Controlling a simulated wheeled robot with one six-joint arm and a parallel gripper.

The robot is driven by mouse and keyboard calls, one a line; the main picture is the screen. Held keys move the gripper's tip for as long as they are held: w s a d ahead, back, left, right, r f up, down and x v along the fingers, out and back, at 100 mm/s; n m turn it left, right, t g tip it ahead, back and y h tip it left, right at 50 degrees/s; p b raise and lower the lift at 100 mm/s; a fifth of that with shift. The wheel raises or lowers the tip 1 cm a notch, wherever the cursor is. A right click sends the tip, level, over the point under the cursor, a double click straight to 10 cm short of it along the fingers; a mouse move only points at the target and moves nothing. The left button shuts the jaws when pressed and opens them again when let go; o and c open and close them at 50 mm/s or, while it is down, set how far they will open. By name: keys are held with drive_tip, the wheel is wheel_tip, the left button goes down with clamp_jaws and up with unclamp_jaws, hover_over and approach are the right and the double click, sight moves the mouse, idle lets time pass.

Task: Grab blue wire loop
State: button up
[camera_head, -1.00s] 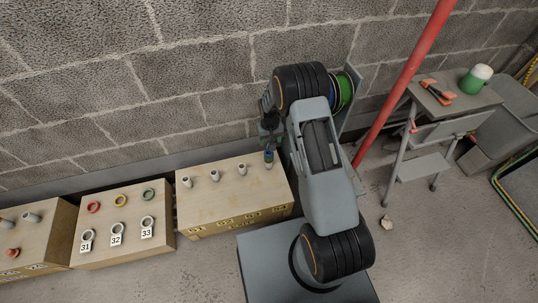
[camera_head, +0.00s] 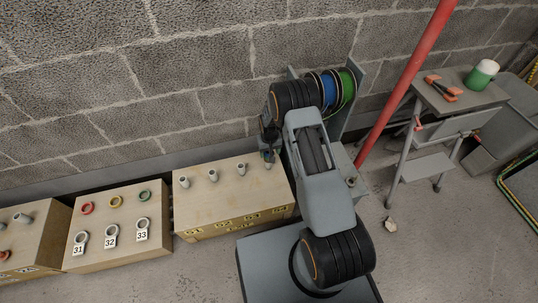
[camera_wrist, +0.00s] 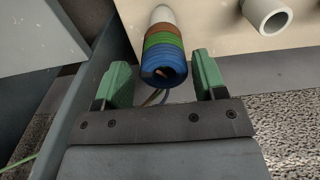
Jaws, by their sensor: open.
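In the wrist view, a peg carries a stack of brown, green and blue wire loops. The blue loop (camera_wrist: 163,62) is at the end nearest the camera, with the green loop (camera_wrist: 163,42) and brown loop (camera_wrist: 163,29) behind it. My gripper (camera_wrist: 164,72) is open, its green fingers on either side of the stack, with a visible gap on each side. In the head view, my gripper (camera_head: 266,148) is at the rightmost peg of the near wooden box (camera_head: 228,206); it largely hides the loops there.
Several bare grey pegs, including one (camera_head: 241,169), stand left on the same box. Another box (camera_head: 118,250) holds coloured rings and numbered tags. Cable reels (camera_head: 347,86) stand behind my arm. A red pole (camera_head: 403,88) and a small stand (camera_head: 462,98) are to the right.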

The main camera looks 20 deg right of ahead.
drive_tip(key=c, duration=0.8)
drive_tip(key=shift+o, duration=0.2)
drive_tip(key=shift+r, duration=0.1)
